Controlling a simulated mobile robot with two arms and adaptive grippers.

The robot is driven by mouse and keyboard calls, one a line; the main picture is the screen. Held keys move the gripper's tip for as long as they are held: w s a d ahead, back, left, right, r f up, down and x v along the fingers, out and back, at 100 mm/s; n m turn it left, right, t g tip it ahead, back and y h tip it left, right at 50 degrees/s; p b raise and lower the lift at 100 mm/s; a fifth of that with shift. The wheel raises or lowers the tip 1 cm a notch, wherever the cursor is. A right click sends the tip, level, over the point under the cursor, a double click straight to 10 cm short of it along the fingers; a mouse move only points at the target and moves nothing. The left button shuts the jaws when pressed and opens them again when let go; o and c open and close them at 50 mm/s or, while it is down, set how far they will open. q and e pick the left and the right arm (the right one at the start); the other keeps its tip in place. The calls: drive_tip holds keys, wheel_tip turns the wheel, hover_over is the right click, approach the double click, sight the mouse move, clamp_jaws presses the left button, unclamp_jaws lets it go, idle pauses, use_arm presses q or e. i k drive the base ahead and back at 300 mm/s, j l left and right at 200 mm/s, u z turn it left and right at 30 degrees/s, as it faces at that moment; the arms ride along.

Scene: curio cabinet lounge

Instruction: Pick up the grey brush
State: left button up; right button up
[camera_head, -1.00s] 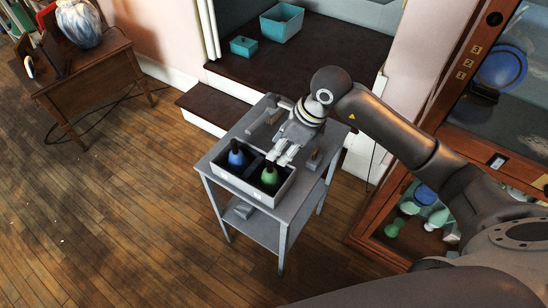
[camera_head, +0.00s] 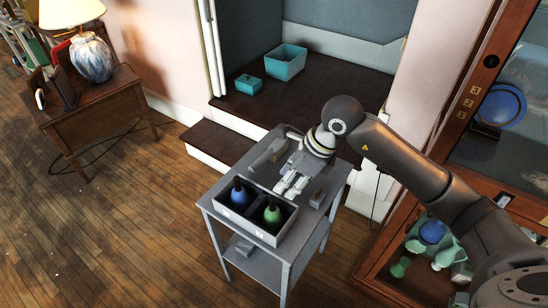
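A grey cart (camera_head: 220,205) stands in the middle. A long light-grey piece (camera_head: 266,154) lies near its back left edge, left of my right gripper. A small grey block-like piece (camera_head: 317,199) is on its right side. I cannot tell for certain which is the grey brush. My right gripper (camera_head: 290,184) points down over the cart top, between these pieces and behind the two-part box. Its fingers look apart, with nothing visible between them. My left gripper is not in view.
The grey box (camera_head: 240,224) on the cart's front holds a blue bottle (camera_head: 239,196) and a green bottle (camera_head: 272,214). A wooden cabinet with glass stands at right. A desk with a lamp (camera_head: 91,55) is at left. Wooden floor at front left is clear.

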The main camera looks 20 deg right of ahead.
sight(279, 146)
drive_tip(key=i+j+z, duration=0.6)
drive_tip(key=i+j, duration=0.25)
